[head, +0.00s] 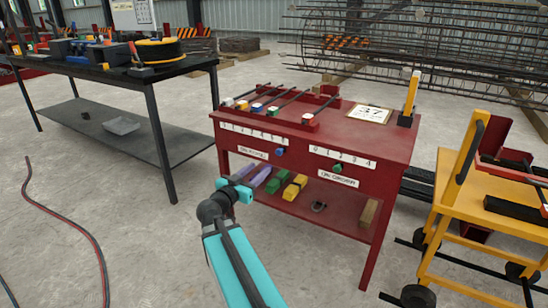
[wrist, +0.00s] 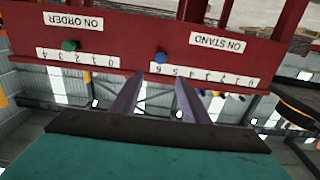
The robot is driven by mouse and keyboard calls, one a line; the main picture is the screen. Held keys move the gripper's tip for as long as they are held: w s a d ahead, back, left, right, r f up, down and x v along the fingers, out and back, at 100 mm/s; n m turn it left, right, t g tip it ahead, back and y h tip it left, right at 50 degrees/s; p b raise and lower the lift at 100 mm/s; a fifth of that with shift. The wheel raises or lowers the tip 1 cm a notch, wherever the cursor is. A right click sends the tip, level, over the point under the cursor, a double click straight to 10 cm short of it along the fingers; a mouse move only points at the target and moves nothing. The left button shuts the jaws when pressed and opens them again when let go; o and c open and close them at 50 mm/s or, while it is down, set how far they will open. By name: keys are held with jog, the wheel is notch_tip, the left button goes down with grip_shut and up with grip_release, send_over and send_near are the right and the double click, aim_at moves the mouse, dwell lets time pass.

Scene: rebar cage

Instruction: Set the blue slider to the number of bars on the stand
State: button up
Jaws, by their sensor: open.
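The blue slider (head: 279,152) is a small knob on the front of the red table, near the 6 end of the ON STAND number strip (head: 253,134). It also shows in the wrist view (wrist: 161,58), which is upside down. Several dark bars with coloured ends lie side by side on the red stand (head: 310,120) on the tabletop. My gripper (wrist: 160,78) is open and empty. Its two fingertips point at the panel, short of the blue slider, which appears between them. In the head view my gripper (head: 260,169) is below and left of the slider.
A green slider (head: 337,168) sits right of the blue one, by the ON ORDER strip (head: 342,158). Coloured blocks (head: 295,187) lie on the lower shelf. A dark workbench (head: 150,78) stands left, a yellow cart (head: 480,195) right. Open floor lies in front.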

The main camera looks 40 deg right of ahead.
aim_at(279, 153)
jog(key=b+x, duration=0.1)
jog(key=x, duration=1.2)
jog(key=shift+d, duration=0.15)
grip_shut()
